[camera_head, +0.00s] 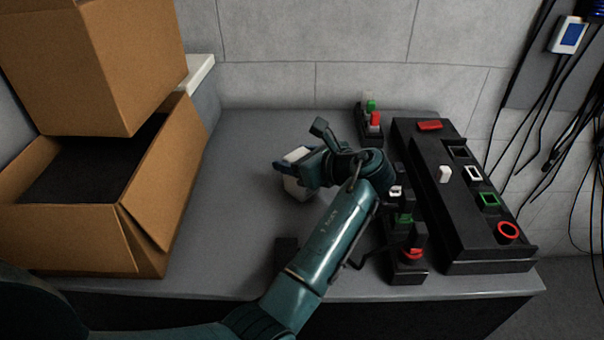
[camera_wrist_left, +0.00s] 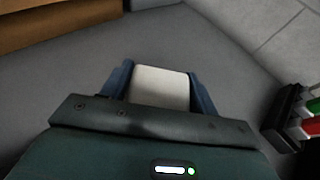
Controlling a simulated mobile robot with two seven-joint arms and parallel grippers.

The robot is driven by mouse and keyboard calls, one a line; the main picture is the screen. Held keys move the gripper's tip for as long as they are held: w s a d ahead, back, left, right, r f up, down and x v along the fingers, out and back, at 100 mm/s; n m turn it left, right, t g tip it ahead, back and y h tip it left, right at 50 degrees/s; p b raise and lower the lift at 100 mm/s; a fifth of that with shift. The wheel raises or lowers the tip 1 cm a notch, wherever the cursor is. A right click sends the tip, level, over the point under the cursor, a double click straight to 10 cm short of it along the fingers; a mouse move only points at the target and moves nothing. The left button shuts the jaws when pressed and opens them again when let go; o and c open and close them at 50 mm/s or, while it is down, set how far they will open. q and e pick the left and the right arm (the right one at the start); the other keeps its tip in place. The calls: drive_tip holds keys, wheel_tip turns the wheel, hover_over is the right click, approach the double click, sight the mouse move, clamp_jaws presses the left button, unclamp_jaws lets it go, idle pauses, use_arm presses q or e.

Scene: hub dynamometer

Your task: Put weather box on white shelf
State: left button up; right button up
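A small white box (camera_head: 296,186), which I take to be the weather box, is at the middle of the grey table. My left gripper (camera_head: 298,164) reaches it from the right, with a blue finger on each side. In the left wrist view the white box (camera_wrist_left: 161,86) fills the space between the blue fingers (camera_wrist_left: 162,88), which seem to touch it. I cannot tell whether its base touches the table. A white shelf (camera_head: 201,72) shows only as a short edge at the back left, mostly hidden behind cardboard boxes. My right gripper is not in view.
An open cardboard box (camera_head: 70,240) stands at the left, with another cardboard box (camera_head: 95,65) above it. A black panel (camera_head: 440,200) with coloured frames and several small switch blocks occupy the right. The grey table (camera_head: 235,200) is clear between. Cables hang on the right wall.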

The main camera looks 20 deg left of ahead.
use_arm(q)
drive_tip(key=c, duration=0.8)
drive_tip(key=shift+r, duration=0.1)
drive_tip(key=shift+c, duration=0.3)
